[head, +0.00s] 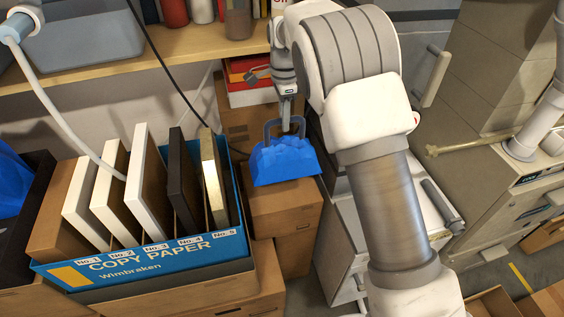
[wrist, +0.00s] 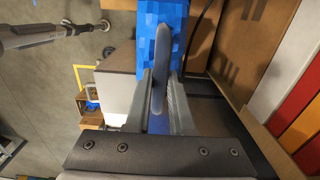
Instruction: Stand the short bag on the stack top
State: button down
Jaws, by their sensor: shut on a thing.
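The short bag (head: 285,163) is blue with a dark loop handle. My gripper (head: 288,128) is shut on its handle from above, and the bag looks upright. In the wrist view the handle (wrist: 160,70) stands between the two fingers (wrist: 160,100), with the blue body (wrist: 163,14) beyond. The stack is of cardboard boxes, and its top box (head: 285,208) lies just below the bag in the head view. I cannot tell whether the bag's bottom touches it.
A blue copy paper box (head: 150,268) with several upright numbered slabs stands left of the stack. Behind is a wooden shelf (head: 180,45) with jars. A taller carton (head: 245,125) with red and white items on it stands behind the bag. A pale cabinet (head: 345,235) is at right.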

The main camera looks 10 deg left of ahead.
aim_at(284, 155)
notch_tip(284, 155, down, 14)
jog(key=shift+r, duration=0.2)
jog(key=shift+f, duration=0.2)
jog(key=c, duration=0.8)
grip_release()
jog(key=shift+r, duration=0.1)
notch_tip(284, 155, up, 12)
jog(key=shift+r, duration=0.1)
